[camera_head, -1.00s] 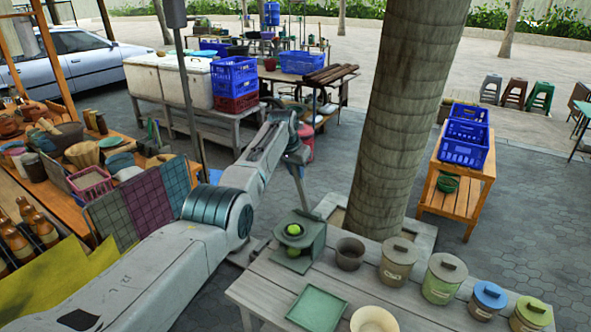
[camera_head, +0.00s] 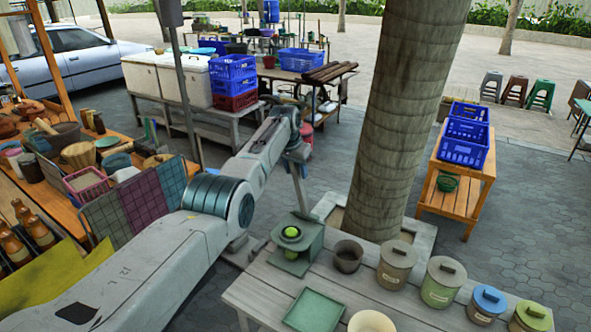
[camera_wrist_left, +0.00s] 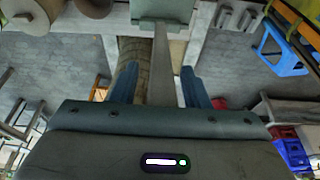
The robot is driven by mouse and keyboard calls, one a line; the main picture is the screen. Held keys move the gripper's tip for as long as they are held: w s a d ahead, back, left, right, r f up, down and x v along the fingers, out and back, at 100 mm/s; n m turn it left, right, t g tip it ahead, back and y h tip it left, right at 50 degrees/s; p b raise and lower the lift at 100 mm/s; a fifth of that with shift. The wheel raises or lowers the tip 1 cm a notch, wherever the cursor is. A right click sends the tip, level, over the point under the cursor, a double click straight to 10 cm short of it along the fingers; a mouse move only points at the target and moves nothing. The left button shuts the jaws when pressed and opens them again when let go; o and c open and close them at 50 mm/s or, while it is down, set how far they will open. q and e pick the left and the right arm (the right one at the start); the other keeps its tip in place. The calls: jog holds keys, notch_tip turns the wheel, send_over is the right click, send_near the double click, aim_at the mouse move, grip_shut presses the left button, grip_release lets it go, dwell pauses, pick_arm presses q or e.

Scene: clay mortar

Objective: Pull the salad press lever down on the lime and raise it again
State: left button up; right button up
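The green salad press (camera_head: 312,242) stands on the back left of the grey plank table. Its lever (camera_head: 299,188) is raised, nearly upright. A green lime (camera_head: 291,232) shows in the upper part of the press, and another green patch shows lower in it. My left gripper (camera_head: 297,153) is at the upper end of the lever, largely hidden by my arm. In the left wrist view its blue fingers (camera_wrist_left: 160,85) are apart, one on each side of the lever (camera_wrist_left: 163,70), with a gap visible at least on the left. My right gripper is not in view.
A green tray (camera_head: 315,309), a dark bowl (camera_head: 348,256) and several lidded tubs (camera_head: 397,266) share the table (camera_head: 262,283). A thick tree trunk (camera_head: 400,120) rises just behind it. A wooden stand with blue crates (camera_head: 465,143) is at the right.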

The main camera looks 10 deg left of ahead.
pick_arm(q)
jog(key=shift+s+a+r, duration=0.15)
jog(key=shift+s+r, duration=0.15)
jog(key=shift+r, duration=0.35)
jog(key=b+v, duration=0.3)
jog(key=v, duration=0.5)
jog(key=shift+r, duration=0.15)
jog(key=shift+s+r, duration=0.1)
jog(key=shift+r, duration=0.45)
jog(key=shift+f, duration=0.15)
